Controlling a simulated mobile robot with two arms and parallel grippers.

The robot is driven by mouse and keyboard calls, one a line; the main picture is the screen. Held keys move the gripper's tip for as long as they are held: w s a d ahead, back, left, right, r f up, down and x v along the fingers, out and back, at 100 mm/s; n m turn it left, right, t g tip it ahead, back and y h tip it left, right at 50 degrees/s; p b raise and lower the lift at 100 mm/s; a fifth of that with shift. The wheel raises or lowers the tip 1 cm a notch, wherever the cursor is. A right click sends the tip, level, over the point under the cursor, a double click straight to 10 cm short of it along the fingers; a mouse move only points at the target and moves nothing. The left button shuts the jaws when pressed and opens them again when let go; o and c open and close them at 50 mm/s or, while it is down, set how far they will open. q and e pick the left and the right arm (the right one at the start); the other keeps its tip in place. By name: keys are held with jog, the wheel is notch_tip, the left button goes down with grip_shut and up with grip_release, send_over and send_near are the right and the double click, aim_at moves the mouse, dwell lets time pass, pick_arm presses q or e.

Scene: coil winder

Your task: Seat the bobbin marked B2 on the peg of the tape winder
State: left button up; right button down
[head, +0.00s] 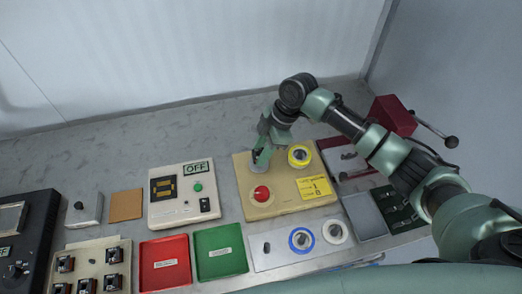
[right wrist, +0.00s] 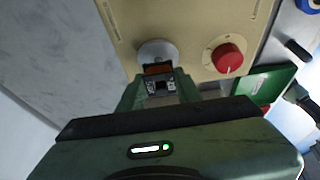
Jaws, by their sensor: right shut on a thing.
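The tape winder (head: 285,209) is a beige board with a red knob (head: 261,193), a yellow tape roll (head: 300,156) and a grey disc (head: 260,168). My right gripper (head: 262,158) points down over the disc. In the right wrist view, its fingers (right wrist: 160,92) are shut on a small block with a brown top and dark and silver parts (right wrist: 160,86), probably a bobbin. No B2 mark is readable. The block overlaps the edge of the grey disc (right wrist: 157,50); I cannot tell whether it touches. The peg is hidden. My left gripper is out of view.
Several similar brown-and-black parts sit in a beige holder (head: 90,254) at left. Red (head: 165,262) and green (head: 220,251) trays lie in front, beside a plate with blue (head: 301,240) and white (head: 335,231) rolls. An OFF panel (head: 183,213) stands left of the winder; a dark red machine (head: 392,115), right.

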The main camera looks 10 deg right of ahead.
jog(key=shift+f, duration=0.2)
jog(key=shift+f+b, duration=0.5)
jog(key=shift+f, duration=0.25)
jog(key=shift+f, duration=0.15)
jog(key=c, duration=0.9)
grip_release()
jog(key=b+v, duration=0.1)
jog(key=v, duration=0.7)
jog(key=shift+b, duration=0.3)
